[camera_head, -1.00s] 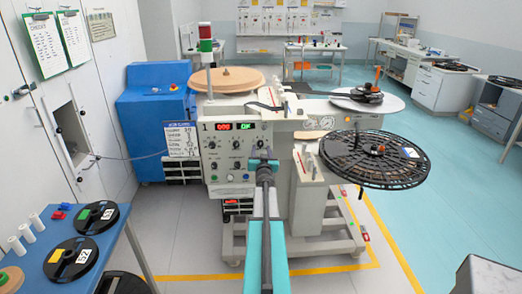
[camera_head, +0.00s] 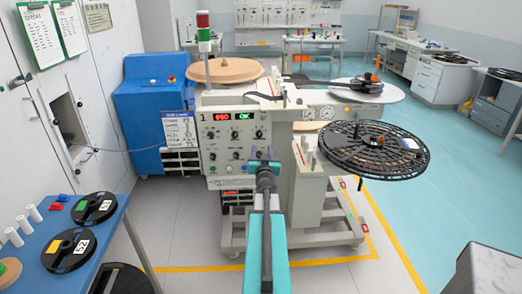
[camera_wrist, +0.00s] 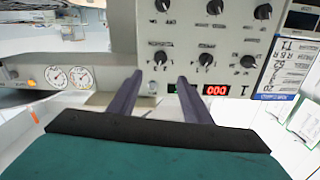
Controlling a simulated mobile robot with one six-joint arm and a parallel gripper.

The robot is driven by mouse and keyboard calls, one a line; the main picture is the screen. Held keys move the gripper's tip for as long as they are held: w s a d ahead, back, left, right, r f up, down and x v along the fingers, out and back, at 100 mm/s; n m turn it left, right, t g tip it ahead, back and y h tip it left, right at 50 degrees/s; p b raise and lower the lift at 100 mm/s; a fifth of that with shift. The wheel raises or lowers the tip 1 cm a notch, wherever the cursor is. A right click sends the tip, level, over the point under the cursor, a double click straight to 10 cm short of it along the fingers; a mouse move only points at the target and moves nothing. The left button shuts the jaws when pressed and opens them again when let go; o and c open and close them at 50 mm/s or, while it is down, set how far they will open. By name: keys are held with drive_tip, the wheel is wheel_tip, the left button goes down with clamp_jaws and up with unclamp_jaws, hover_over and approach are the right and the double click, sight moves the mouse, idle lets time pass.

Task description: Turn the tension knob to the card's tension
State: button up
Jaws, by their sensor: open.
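The grey control panel (camera_head: 234,146) of the rewind machine carries several black knobs, a lit red display and a green "OK" display. It also fills the upper wrist view, where it looks upside down. My gripper (camera_wrist: 160,76) is open, its two dark fingers pointing at the panel. A black knob (camera_wrist: 160,58) shows just past the fingertips, roughly between them; contact cannot be told. Knob labels are too small to read, so which one is the tension knob is unclear. The card (camera_head: 180,130) hangs left of the panel; its text is unreadable here, and it also shows in the wrist view (camera_wrist: 287,62).
A blue table (camera_head: 75,250) with reels and white cores stands at the left. A blue cabinet (camera_head: 150,110) is behind it. A large black reel (camera_head: 373,150) juts out at the machine's right. A grey block (camera_head: 490,268) stands at the lower right. Floor is clear at right.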

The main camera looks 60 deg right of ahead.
drive_tip(key=shift+v, duration=1.05)
